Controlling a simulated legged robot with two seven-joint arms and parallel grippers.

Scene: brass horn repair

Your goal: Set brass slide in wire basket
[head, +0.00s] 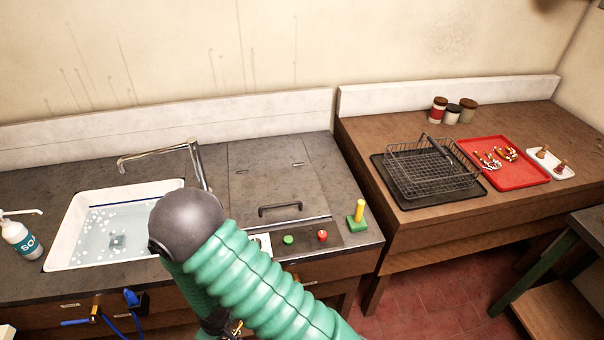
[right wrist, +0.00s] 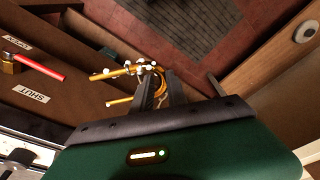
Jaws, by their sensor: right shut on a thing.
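The brass slide (right wrist: 118,72), a golden bent tube with whitish bits on it, shows in the right wrist view. My right gripper (right wrist: 160,92) is shut on it, with the dark fingers across the tubing. In the head view my right arm bends down in front of the counter, and the gripper end is mostly hidden at the bottom edge. The wire basket (head: 432,172) is a grey mesh basket on a dark mat (head: 408,200) on the right wooden bench. It looks empty, and my right gripper is well to its left and lower. My left gripper is not in view.
A red tray (head: 535,172) with small brass parts and a white dish (head: 560,170) stand right of the basket. Several jars (head: 453,114) stand behind.

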